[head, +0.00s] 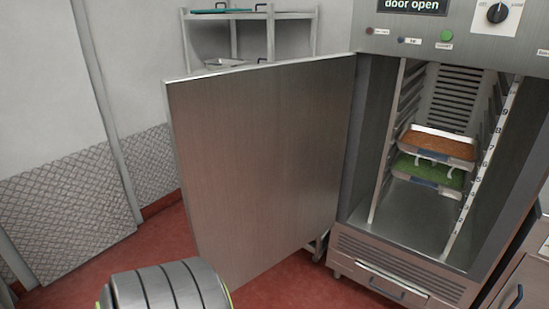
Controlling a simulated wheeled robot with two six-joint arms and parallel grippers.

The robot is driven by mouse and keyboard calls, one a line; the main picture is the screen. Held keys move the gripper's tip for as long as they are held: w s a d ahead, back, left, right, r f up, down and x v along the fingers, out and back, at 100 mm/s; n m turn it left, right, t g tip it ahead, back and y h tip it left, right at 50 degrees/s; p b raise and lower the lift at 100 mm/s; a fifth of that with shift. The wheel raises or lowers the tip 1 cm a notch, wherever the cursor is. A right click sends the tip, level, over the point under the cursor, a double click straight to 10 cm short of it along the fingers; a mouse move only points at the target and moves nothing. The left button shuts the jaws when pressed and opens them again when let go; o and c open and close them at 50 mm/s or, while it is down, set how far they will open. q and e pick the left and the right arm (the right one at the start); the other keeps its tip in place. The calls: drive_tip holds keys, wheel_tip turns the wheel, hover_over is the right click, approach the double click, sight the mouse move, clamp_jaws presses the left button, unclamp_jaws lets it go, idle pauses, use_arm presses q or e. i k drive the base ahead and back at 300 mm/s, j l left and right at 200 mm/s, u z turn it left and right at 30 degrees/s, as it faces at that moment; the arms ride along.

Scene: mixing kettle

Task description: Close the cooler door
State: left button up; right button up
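The cooler (396,265) is a steel cabinet on the right of the head view, and its display (412,6) reads "door open". Its door (262,160) stands wide open, swung out to the left of the opening, with a plain face towards me. Inside the cooler are a tray of orange-brown food (437,144) and, below it, a tray of green food (428,172). Neither of my grippers is in view.
A metal shelf rack (270,35) with trays stands behind the door against the wall. A steel counter (525,270) with a handle is at the lower right. Red floor (165,245) is clear left of the door.

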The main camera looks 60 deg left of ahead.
sight(258, 149)
drive_tip(key=j, duration=0.6)
drive_tip(key=k+j+z, duration=0.1)
drive_tip(key=j, duration=0.45)
drive_tip(key=j+z, duration=0.1)
drive_tip(key=j, duration=0.5)
drive_tip(key=k+j, duration=0.15)
drive_tip(key=j, duration=0.4)
drive_tip(key=k+j, duration=0.1)
drive_tip(key=j, duration=1.2)
drive_tip(key=k+j, duration=0.15)
drive_tip(key=j, duration=0.5)
